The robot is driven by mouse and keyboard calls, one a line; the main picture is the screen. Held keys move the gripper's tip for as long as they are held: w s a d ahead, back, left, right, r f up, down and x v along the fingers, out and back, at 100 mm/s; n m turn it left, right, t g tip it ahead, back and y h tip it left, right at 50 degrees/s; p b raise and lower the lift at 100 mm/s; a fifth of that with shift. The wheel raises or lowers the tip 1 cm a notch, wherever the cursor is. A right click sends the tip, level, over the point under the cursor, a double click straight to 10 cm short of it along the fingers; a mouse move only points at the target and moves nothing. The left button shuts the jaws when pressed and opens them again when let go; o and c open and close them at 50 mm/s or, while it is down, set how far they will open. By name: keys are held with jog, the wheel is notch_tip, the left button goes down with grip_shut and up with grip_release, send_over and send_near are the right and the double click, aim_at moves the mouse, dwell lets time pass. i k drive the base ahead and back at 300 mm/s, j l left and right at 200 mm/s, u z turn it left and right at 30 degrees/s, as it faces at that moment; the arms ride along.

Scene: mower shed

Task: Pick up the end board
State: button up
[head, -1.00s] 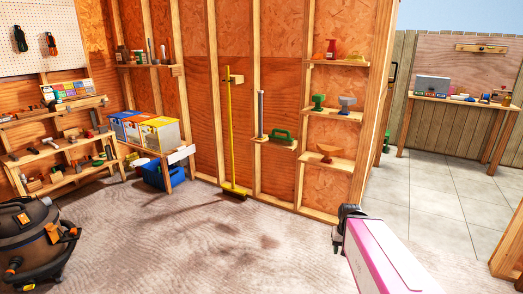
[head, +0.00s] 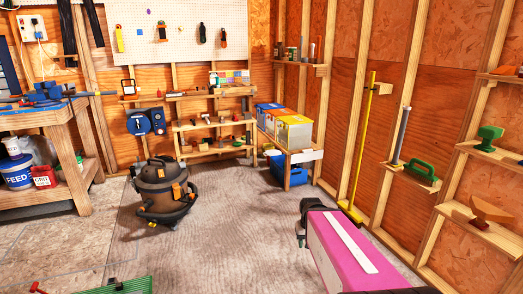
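I cannot pick out the end board with certainty. A small white board (head: 305,156) shows at the front right end of the low wooden bin stand (head: 272,147), in the middle of the head view. I cannot tell whether it is the end board. A pink and black part of my arm with a white stripe fills the lower right and hides some floor. My gripper's fingers do not show.
A shop vacuum (head: 163,192) stands on the floor at centre left. A workbench (head: 75,150) stands at the left. A yellow broom (head: 358,150) and small shelves line the right wall. A blue bin (head: 296,176) sits under the stand. The middle floor is clear.

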aim_at(308, 155)
jog(key=i+j, duration=0.1)
jog(key=i, duration=1.15)
jog(key=i+j+z, duration=0.15)
jog(key=i+z, duration=0.2)
jog(key=i, duration=0.2)
jog(key=i+j+z, duration=0.4)
jog(key=i, duration=0.15)
jog(key=i+j+z, duration=0.35)
jog(key=i+j, duration=0.15)
jog(key=j, duration=0.2)
jog(key=i+j, duration=0.35)
jog(key=j, duration=0.3)
